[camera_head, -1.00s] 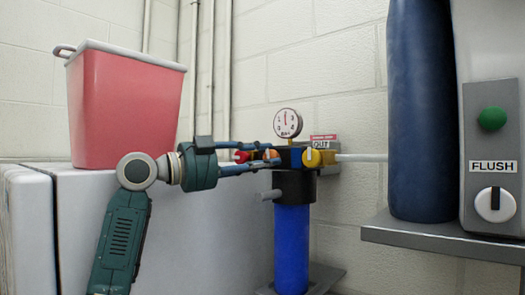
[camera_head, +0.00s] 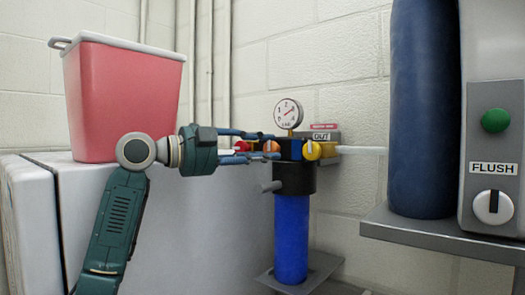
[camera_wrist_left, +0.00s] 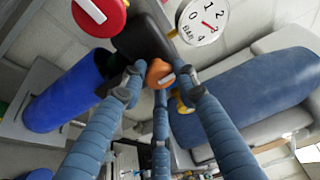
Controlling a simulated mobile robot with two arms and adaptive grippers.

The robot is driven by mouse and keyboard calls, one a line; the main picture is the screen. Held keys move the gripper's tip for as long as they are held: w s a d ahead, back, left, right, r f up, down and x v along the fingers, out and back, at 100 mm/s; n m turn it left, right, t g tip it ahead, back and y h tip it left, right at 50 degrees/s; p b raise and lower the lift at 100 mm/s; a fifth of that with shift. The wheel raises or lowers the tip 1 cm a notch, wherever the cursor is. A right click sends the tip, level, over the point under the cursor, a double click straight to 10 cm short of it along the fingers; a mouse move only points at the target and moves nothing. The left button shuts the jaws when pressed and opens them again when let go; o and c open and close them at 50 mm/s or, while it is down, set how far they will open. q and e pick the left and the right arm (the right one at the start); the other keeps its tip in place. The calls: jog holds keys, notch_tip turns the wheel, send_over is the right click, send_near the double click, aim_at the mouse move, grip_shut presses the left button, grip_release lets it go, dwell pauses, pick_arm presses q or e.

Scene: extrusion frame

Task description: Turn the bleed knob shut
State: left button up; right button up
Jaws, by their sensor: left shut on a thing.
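The filter unit has a blue bowl (camera_head: 291,238) under a dark head (camera_head: 295,180). Its head carries a red knob (camera_head: 242,145), an orange knob (camera_head: 271,147) and a yellow knob (camera_head: 313,150). No lettering shows which is the bleed knob; the small print on the orange knob is unreadable. My left gripper (camera_head: 274,148) reaches in from the left, its fingers shut around the orange knob. The left wrist view shows the orange knob (camera_wrist_left: 160,74) between the blue fingertips, with the red knob (camera_wrist_left: 99,13) apart from them. My right gripper is not in view.
A round gauge (camera_head: 289,113) stands above the head, its needle toward the upper right. A red bin (camera_head: 122,100) sits on a grey cabinet (camera_head: 215,225) at left. A dark blue cylinder (camera_head: 424,110) and a FLUSH panel (camera_head: 493,168) stand on a shelf (camera_head: 440,242) at right.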

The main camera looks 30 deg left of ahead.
pick_arm(q)
jog(key=o, duration=1)
jog(key=shift+d+f, duration=0.2)
jog(key=shift+f, duration=0.05)
jog(key=shift+o, duration=0.8)
jog(key=shift+s+d+r, duration=0.1)
jog(key=shift+s+r, duration=0.1)
jog(key=shift+s+a, duration=0.15)
jog(key=shift+a, duration=0.1)
jog(key=v, duration=0.7)
jog(key=shift+d, duration=0.2)
jog(key=shift+s, duration=0.1)
